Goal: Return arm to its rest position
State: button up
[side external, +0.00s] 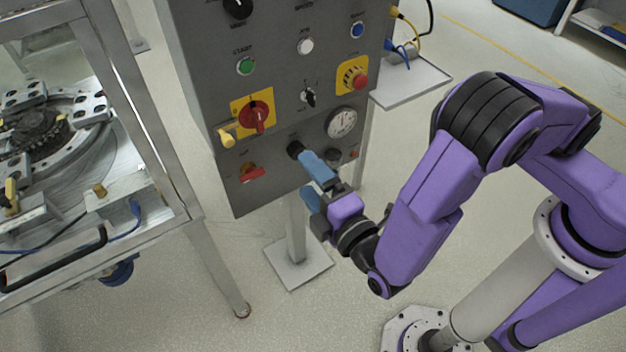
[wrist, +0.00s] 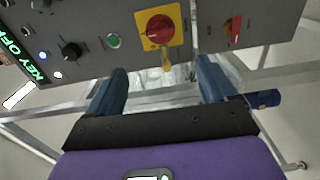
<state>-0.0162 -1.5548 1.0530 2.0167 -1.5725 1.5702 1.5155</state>
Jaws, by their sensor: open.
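My purple gripper with two blue fingers (side external: 306,174) is in front of the lower part of the grey control panel (side external: 205,70). The fingers are apart with nothing between them. In the side view the upper finger overlaps a black knob (side external: 295,149); I cannot tell whether they touch. In the wrist view the open fingers (wrist: 160,75) point toward the panel's edge. The red rotary switch on its yellow plate (wrist: 160,28) appears between and beyond them. My arm is bent, reaching left from its base to the panel.
The panel carries a green button (side external: 246,66), a red mushroom button (side external: 357,79) and a round gauge (side external: 342,122). A metal-framed table (side external: 185,205) with a ring track (side external: 75,135) stands left. A small shelf (side external: 412,84) juts out right of the panel. Open floor lies below.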

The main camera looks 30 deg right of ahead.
jog(key=shift+d, duration=0.1)
dwell(0.4)
jog(key=s+d+r+m+g+h, duration=0.1)
jog(key=d+r+m+g+h, duration=0.2)
jog(key=d, duration=0.6)
jog(key=s+d+r+m+g+h, duration=0.1)
jog(key=d+r+m+g+h, duration=0.15)
jog(key=d+g+h, duration=0.5)
jog(key=s+d+r+g+y, duration=0.2)
jog(key=s+d+g+y, duration=0.1)
jog(key=s, duration=0.4)
jog(key=s+d+r+g+y, duration=0.2)
jog(key=s+d+g+y, duration=0.2)
jog(key=s+d+y, duration=0.2)
jog(key=shift+s+d+y, duration=0.2)
jog(key=shift+s+y, duration=0.75)
